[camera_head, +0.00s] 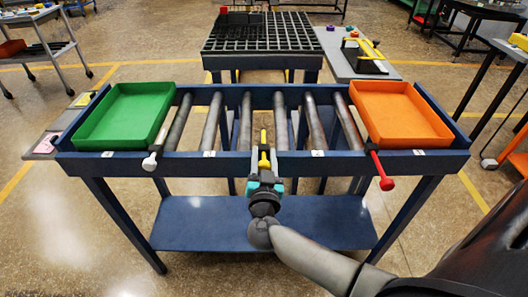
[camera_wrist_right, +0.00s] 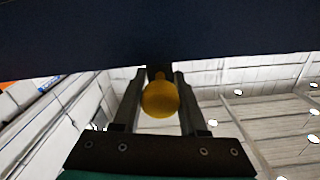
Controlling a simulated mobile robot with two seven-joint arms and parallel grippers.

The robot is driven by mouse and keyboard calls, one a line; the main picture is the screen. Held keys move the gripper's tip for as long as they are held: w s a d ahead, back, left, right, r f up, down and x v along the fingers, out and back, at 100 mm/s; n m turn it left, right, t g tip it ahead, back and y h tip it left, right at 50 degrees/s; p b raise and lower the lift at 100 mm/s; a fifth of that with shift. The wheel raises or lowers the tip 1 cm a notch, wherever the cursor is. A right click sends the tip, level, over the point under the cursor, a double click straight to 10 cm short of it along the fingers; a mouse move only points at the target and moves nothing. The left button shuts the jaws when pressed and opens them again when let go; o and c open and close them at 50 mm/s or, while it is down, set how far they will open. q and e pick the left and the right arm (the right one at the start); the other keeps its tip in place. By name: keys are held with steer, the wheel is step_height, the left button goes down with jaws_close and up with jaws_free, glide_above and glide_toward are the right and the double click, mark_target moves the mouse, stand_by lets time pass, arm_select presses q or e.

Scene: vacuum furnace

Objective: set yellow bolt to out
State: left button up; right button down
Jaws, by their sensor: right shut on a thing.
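The yellow bolt (camera_head: 264,137) sits at the middle of the blue roller table's front rail, with its shaft running back over the rollers. Its round yellow knob (camera_wrist_right: 160,98) shows in the right wrist view, between the two dark fingers. My right gripper (camera_head: 265,172) is at the front rail and shut on the yellow bolt; it also shows in the right wrist view (camera_wrist_right: 158,105). The fingers partly hide the bolt in the head view. My left gripper is in neither view.
A white bolt (camera_head: 150,161) and a red bolt (camera_head: 381,170) stick out of the front rail (camera_head: 215,166) on either side. A green tray (camera_head: 126,115) and an orange tray (camera_head: 400,115) sit at the table's ends. A lower blue shelf (camera_head: 190,222) lies below.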

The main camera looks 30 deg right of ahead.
steer(key=p+v, duration=0.4)
steer(key=v, duration=0.2)
steer(key=shift+s+a+f, duration=0.15)
steer(key=shift+s+a, duration=0.05)
steer(key=c, duration=0.9)
jaws_free()
steer(key=shift+o, duration=0.8)
steer(key=shift+s+a, duration=0.1)
steer(key=shift+s, duration=0.05)
